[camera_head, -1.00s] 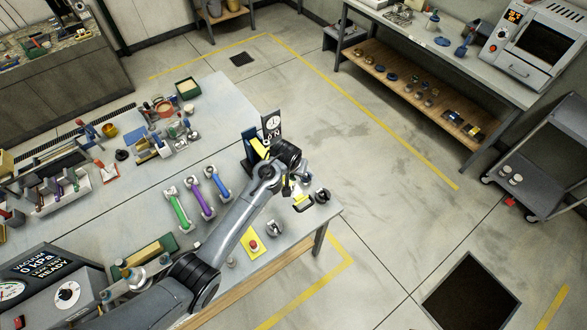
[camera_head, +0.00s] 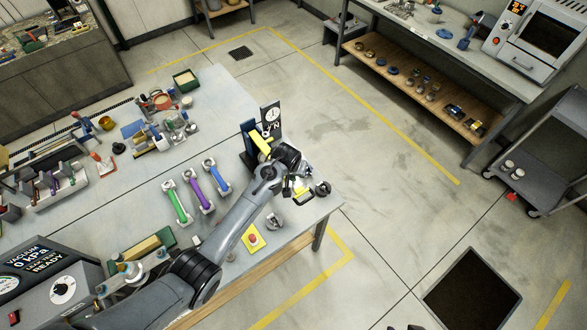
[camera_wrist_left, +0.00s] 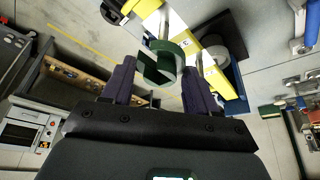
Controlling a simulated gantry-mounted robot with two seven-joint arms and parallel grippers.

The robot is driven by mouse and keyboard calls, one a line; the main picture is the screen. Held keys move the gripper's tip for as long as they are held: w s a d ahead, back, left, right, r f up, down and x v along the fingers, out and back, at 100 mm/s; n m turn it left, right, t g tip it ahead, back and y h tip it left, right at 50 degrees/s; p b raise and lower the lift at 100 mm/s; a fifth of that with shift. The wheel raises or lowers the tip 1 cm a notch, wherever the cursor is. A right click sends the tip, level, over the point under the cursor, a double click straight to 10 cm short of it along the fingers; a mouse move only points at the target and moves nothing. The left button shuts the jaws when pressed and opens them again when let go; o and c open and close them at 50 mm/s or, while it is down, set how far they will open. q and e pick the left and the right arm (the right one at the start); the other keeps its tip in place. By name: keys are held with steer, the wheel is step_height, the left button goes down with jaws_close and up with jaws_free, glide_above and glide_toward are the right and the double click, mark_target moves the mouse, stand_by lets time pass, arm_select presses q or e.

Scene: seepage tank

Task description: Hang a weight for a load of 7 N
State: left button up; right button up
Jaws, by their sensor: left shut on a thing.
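My left gripper (camera_head: 295,184) is at the front right corner of the bench, just in front of a dark blue stand (camera_head: 246,152) with a dial gauge (camera_head: 270,119) and a yellow arm (camera_head: 261,143). In the left wrist view my left gripper (camera_wrist_left: 158,88) is shut on a dark green rounded piece (camera_wrist_left: 157,66), probably a weight. The yellow arm (camera_wrist_left: 185,20) and dark blue stand show just beyond it. I cannot tell whether the piece touches the arm. A dark weight-like piece (camera_head: 322,189) and a grey one (camera_head: 275,222) stand near the bench edge. My right gripper is not in view.
Green (camera_head: 177,203), purple (camera_head: 198,190) and blue (camera_head: 216,176) handled pieces lie left of my forearm. A red button on a yellow plate (camera_head: 252,237) sits at the front edge. A vacuum panel (camera_head: 38,270) is at lower left. Open floor lies right of the bench.

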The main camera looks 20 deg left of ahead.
mark_target(293, 177)
arm_select(q)
steer(key=shift+p, duration=0.6)
stand_by(1.3)
stand_by(0.9)
steer(key=shift+f, duration=0.35)
stand_by(0.4)
steer(key=shift+f+b, duration=0.65)
steer(key=shift+f, duration=0.4)
steer(key=shift+f+b, duration=0.6)
steer(key=shift+f, duration=0.3)
steer(key=shift+f+b, duration=0.45)
steer(key=shift+f, duration=0.3)
steer(key=o, duration=1.3)
